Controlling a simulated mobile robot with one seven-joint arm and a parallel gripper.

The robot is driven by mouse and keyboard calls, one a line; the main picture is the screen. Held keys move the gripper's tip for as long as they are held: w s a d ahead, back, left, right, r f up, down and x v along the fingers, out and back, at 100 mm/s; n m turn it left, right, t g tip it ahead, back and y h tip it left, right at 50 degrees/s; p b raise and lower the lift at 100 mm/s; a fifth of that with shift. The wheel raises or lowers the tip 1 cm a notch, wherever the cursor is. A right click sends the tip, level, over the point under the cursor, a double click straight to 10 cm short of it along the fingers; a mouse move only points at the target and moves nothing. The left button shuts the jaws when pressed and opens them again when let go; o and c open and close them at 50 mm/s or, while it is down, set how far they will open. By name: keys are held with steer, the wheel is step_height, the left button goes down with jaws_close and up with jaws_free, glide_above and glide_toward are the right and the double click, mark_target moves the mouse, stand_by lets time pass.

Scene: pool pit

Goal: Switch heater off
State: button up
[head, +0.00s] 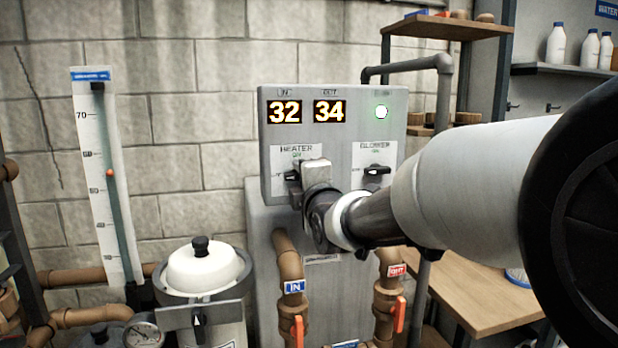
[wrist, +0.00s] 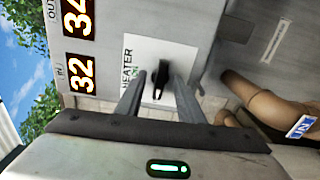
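The heater knob (wrist: 161,80) is a black lever on a white plate marked HEATER (wrist: 129,62), with a small green mark beside the word. In the head view the knob (head: 292,175) shows at the left of my gripper and lies roughly level on the grey control box (head: 335,102). My gripper (wrist: 161,76) is open, its two fingers on either side of the knob. Narrow gaps seem to show between fingers and knob; contact is hard to tell. In the head view my gripper (head: 315,172) covers part of the heater plate.
A similar blower knob (head: 377,170) sits close to the right. Displays above read 32 (head: 284,111) and 34 (head: 329,111), and a round light (head: 381,112) is lit white. Brown pipes (head: 290,262) with orange valve handles (head: 399,314) stand below. A white-lidded pot (head: 203,268) is at left.

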steer(key=b+v, duration=0.3)
steer(key=v, duration=0.4)
stand_by(0.9)
